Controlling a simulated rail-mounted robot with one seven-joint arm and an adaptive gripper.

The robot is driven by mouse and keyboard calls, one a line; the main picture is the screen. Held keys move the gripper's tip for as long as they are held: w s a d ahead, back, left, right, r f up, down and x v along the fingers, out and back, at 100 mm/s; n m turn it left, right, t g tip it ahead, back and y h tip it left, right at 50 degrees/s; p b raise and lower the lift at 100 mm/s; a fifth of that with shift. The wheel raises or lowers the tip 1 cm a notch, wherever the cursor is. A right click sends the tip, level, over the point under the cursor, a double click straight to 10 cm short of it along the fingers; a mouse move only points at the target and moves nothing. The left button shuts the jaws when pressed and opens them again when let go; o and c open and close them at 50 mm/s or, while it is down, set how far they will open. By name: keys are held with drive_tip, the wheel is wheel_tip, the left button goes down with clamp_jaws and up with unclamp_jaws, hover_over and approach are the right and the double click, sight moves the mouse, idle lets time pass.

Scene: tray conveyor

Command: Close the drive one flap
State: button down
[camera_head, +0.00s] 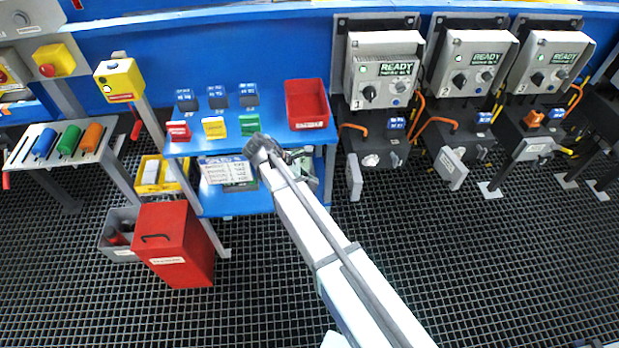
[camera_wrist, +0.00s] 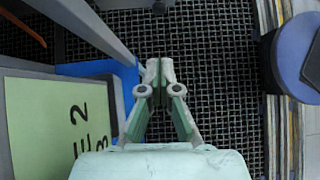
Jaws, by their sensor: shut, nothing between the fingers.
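Drive one (camera_head: 382,72) is the leftmost of the grey READY cabinets, marked 1. Below it is a dark box (camera_head: 366,142); a light grey flap (camera_head: 354,177) hangs at its lower left front, looking swung open. My gripper (camera_head: 303,164) is at the end of the arm, in front of the blue shelf and left of the flap, apart from it. In the wrist view my gripper (camera_wrist: 159,70) has its fingertips together, with nothing between them, above the dark floor grating. The flap cannot be made out in the wrist view.
Drive two's flap (camera_head: 450,168) and drive three's flap (camera_head: 533,148) stand to the right. The blue shelf (camera_head: 262,135) carries a red bin (camera_head: 307,104) and coloured blocks. A red box (camera_head: 174,243) stands lower left. A pale green panel (camera_wrist: 62,125) is close left of my gripper. Floor below the drives is clear.

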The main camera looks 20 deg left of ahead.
sight(350, 178)
drive_tip(key=w+d+f, duration=0.4)
drive_tip(key=d+f, duration=0.1)
drive_tip(key=d, duration=0.2)
drive_tip(key=shift+d+p, duration=0.2)
drive_tip(key=shift+p, duration=0.25)
drive_tip(key=shift+s, duration=0.1)
